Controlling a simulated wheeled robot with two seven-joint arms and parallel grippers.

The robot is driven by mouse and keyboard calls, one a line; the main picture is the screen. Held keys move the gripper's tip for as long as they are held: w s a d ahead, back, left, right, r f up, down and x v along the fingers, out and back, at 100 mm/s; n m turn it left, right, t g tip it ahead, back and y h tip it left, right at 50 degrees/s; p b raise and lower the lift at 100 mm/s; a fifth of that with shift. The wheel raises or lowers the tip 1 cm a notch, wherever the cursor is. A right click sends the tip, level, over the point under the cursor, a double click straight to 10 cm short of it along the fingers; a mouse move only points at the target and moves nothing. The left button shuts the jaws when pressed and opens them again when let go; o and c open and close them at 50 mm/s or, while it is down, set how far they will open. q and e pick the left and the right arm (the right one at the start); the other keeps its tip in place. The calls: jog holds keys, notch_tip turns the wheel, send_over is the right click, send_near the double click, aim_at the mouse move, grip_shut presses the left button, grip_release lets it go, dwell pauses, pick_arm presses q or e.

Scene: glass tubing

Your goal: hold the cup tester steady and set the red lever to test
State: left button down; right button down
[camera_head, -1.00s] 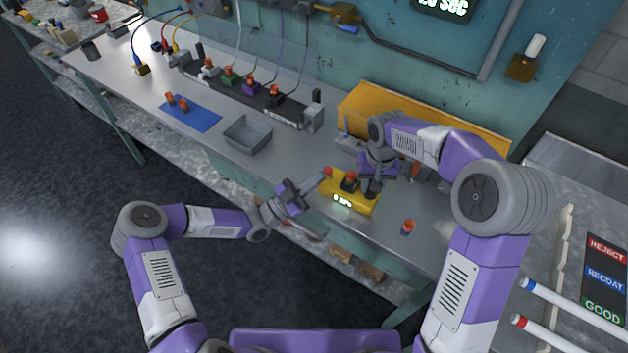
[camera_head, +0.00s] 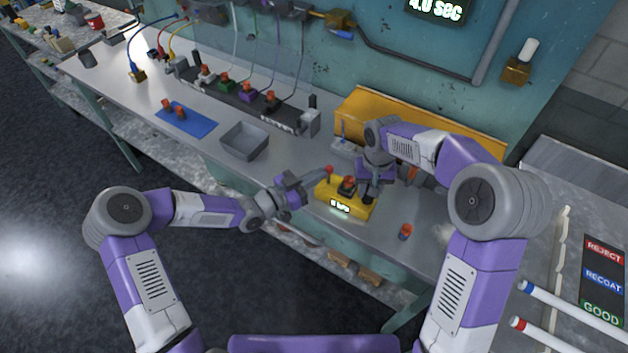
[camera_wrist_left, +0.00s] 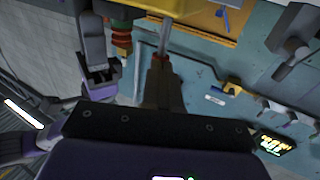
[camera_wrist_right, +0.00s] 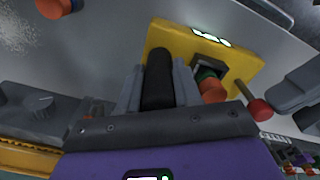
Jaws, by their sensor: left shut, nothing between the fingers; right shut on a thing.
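The yellow cup tester (camera_head: 335,193) lies on the bench with a lit display on its front. A dark socket on it holds an orange-topped cup (camera_head: 347,182), also seen in the right wrist view (camera_wrist_right: 213,91). The red-knobbed lever (camera_head: 328,170) is at its left end; its rod and knob (camera_wrist_right: 259,109) show in the right wrist view. My left gripper (camera_head: 318,175) is shut and empty, its tips at the red knob (camera_wrist_left: 160,58); contact is unclear. My right gripper (camera_wrist_right: 158,82) is shut on the tester's black handle (camera_wrist_right: 158,75).
A grey bin (camera_head: 244,141) and a blue mat (camera_head: 187,121) with orange-topped pieces lie to the left. A yellow-orange box (camera_head: 425,125) stands behind. The bench front edge is close below the tester.

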pick_arm(q)
jog(key=shift+w+d+r+g+y, duration=0.2)
jog(key=shift+d+r+g+y, duration=0.1)
jog(key=shift+y, duration=0.1)
pick_arm(e)
jog(key=shift+a, duration=0.1)
pick_arm(q)
jog(key=shift+a+f, duration=0.1)
jog(key=shift+f, duration=0.05)
jog(key=r+v, duration=0.3)
jog(key=v, duration=1)
jog(key=shift+a, duration=0.25)
jog(key=shift+r, duration=0.15)
pick_arm(e)
jog(key=c, duration=0.7)
grip_release()
